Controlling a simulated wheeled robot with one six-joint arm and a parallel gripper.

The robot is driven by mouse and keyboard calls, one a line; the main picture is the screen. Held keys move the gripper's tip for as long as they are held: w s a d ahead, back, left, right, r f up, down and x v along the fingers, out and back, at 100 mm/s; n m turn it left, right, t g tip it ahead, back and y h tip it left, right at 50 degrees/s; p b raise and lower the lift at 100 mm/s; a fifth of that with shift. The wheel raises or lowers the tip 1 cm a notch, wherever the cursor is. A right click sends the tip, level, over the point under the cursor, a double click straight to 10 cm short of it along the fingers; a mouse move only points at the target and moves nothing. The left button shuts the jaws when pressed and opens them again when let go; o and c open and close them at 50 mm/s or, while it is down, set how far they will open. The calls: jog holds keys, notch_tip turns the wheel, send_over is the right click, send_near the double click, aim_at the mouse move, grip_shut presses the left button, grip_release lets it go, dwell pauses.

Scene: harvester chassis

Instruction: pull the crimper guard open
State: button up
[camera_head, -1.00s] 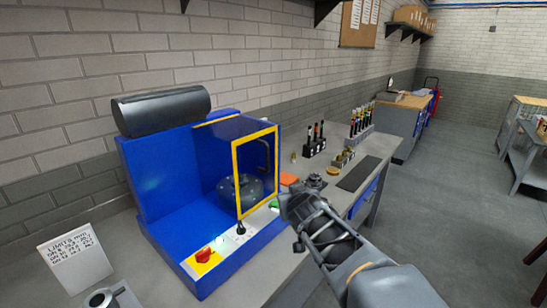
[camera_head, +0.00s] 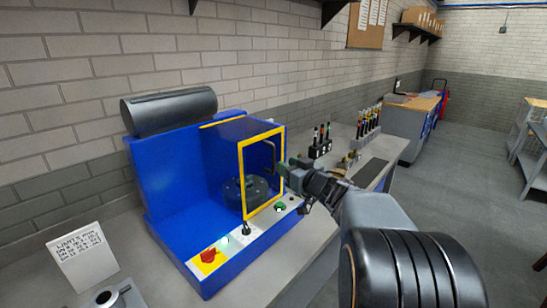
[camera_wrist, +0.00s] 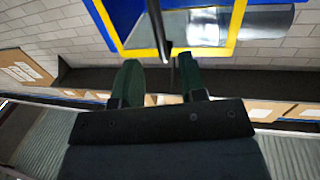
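The crimper (camera_head: 160,185) is a blue machine on the bench, with a dark round die head (camera_head: 246,191) inside. Its guard (camera_head: 241,180) is a clear panel in a yellow frame, upright in front of the die head. A dark bar handle (camera_head: 271,152) stands on the guard's right part. My gripper (camera_head: 284,170) is right beside the handle. In the wrist view, my gripper (camera_wrist: 159,62) has its two green fingers apart, and the dark handle (camera_wrist: 157,28) reaches down to the gap between the fingertips. I cannot tell whether either finger touches it.
A red knob (camera_head: 208,255) and a small lever (camera_head: 246,228) are on the crimper's front panel. A limits card (camera_head: 82,255) stands at the left. Tool racks (camera_head: 368,121) stand behind my arm on the bench.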

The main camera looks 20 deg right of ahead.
aim_at(273, 169)
jog(key=x, duration=0.7)
jog(key=shift+w+p, duration=0.15)
jog(key=shift+p, duration=0.2)
grip_shut()
